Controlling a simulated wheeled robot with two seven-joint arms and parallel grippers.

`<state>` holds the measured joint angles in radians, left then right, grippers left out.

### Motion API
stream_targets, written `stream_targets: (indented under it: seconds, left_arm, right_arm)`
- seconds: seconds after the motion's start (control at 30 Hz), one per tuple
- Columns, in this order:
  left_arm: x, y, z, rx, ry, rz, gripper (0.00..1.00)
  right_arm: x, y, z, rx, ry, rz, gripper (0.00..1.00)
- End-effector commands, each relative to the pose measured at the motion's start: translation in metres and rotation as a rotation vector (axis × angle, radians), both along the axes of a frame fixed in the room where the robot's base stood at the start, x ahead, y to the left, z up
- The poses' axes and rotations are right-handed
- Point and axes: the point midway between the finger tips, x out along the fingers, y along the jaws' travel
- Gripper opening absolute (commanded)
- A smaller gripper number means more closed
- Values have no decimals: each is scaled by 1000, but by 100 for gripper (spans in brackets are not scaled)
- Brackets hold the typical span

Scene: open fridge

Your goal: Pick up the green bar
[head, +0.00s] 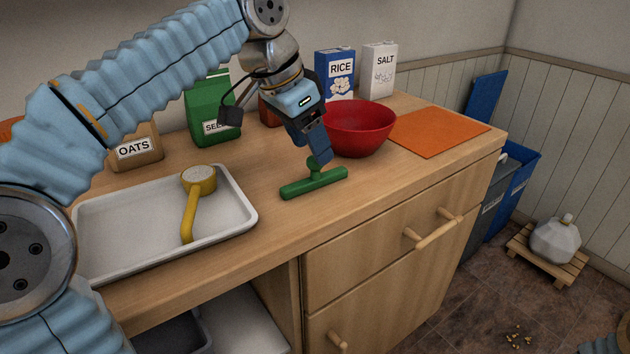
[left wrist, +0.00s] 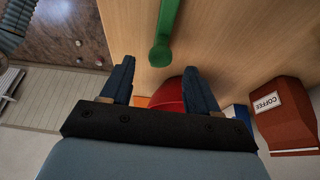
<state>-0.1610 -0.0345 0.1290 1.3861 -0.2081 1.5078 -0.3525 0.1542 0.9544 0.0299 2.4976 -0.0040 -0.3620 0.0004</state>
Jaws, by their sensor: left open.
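The green bar (head: 314,183) lies on the wooden counter with a short upright knob on it, in front of the red bowl. In the left wrist view the green bar (left wrist: 167,28) runs down from the top edge and its rounded end lies between the fingertips in the picture. My left gripper (head: 318,158) points down just above the bar, at its knob. In the left wrist view its fingers (left wrist: 159,66) are apart with nothing gripped. I cannot tell whether they touch the bar. My right gripper is not in view.
The red bowl (head: 361,128) stands close behind my left gripper. A white tray (head: 240,222) with a yellow scoop (head: 193,205) is to the left. An orange mat (head: 440,132) lies at right. Seed, rice and salt packages line the back. The counter's front edge is near the bar.

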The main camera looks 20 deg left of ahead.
Motion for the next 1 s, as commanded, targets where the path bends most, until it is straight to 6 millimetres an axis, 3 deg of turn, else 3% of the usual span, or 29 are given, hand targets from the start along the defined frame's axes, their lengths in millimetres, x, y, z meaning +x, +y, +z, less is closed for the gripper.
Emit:
stream_targets:
  seconds: [0.4,0.7,1.0]
  left_arm:
    - [14,-9,-50,1,1,0,60]
    - [17,-10,-56,0,-2,-1,60]
    - [16,-10,-55,0,-2,-1,16]
  right_arm:
    - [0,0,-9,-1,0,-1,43]
    - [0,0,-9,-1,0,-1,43]
    - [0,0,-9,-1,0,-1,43]
